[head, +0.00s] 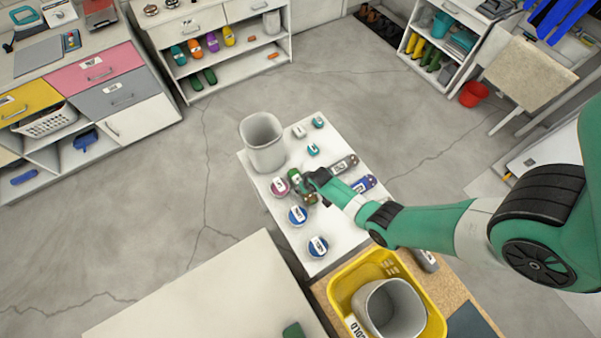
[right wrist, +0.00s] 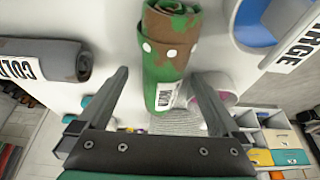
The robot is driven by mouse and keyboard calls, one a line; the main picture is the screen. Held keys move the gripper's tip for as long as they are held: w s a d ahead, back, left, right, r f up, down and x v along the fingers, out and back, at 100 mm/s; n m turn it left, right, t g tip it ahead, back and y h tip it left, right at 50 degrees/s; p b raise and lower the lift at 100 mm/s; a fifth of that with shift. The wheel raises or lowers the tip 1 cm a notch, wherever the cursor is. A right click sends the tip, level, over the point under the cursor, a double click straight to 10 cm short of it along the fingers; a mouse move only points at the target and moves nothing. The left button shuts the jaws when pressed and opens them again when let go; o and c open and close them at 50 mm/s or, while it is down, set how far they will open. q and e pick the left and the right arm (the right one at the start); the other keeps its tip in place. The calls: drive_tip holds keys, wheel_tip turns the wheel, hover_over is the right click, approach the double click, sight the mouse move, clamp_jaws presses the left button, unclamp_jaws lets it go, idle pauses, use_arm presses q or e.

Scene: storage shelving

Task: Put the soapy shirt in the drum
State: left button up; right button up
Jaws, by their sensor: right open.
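A rolled green-and-brown camouflage cloth (right wrist: 168,50) carries white spots and a white label that I cannot read clearly. It is probably the soapy shirt. In the head view the roll (head: 295,176) lies on the white table, partly hidden by my right gripper (head: 306,187). In the right wrist view my right gripper (right wrist: 158,80) is open, with its fingers on either side of the roll and gaps visible. A grey-white open drum (head: 263,148) stands on the same table, behind the roll. A similar container (head: 392,308) stands in a yellow crate. My left gripper is not in view.
The yellow crate (head: 345,285) is at the table's near end.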

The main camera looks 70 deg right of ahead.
drive_tip(key=c, duration=1.4)
drive_tip(key=shift+r, duration=0.1)
drive_tip(key=shift+c, duration=0.5)
drive_tip(key=shift+r, duration=0.1)
